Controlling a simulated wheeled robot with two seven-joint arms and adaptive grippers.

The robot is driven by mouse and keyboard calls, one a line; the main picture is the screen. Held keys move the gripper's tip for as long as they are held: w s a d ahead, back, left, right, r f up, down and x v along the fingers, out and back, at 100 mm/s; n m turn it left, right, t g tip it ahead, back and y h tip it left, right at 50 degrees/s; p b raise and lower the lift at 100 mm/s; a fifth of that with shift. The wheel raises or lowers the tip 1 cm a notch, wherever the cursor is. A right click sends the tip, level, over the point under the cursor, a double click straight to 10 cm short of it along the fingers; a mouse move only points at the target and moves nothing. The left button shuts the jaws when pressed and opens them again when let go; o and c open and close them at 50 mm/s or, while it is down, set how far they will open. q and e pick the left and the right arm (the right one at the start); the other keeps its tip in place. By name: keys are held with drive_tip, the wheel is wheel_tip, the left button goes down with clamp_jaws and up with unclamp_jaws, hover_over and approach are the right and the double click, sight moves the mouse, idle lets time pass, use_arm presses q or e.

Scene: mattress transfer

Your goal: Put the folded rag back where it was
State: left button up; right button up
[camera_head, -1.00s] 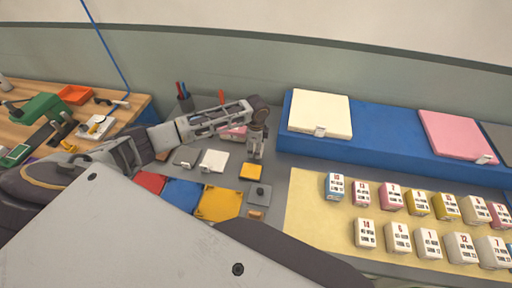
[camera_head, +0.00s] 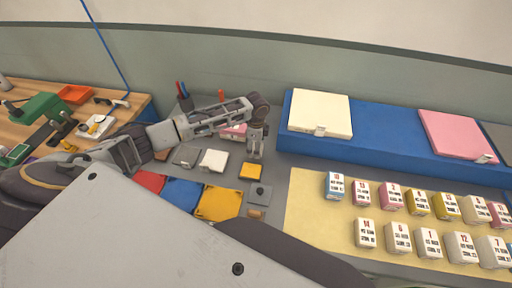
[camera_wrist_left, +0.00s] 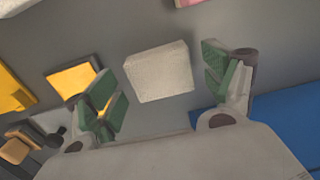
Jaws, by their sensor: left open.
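A pale, block-like piece (camera_wrist_left: 158,72), possibly the folded rag, shows between my left gripper's two fingers in the left wrist view. I cannot tell its material. My left gripper (camera_head: 255,155) points down over the grey table beside the blue platform. In the wrist view the left gripper (camera_wrist_left: 170,88) is open, with green finger pads apart on both sides of the pale piece and no visible contact. In the head view the gripper hides this piece.
A white pad (camera_head: 213,161), a small yellow block (camera_head: 250,171) and a grey piece with a knob (camera_head: 259,194) lie close to the gripper. The blue platform (camera_head: 365,140) rises at right. Numbered boxes stand on a yellow mat (camera_head: 310,223).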

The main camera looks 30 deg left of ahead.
use_arm(q)
wheel_tip(320, 180, up, 11)
drive_tip(key=b, duration=0.1)
idle(0.5)
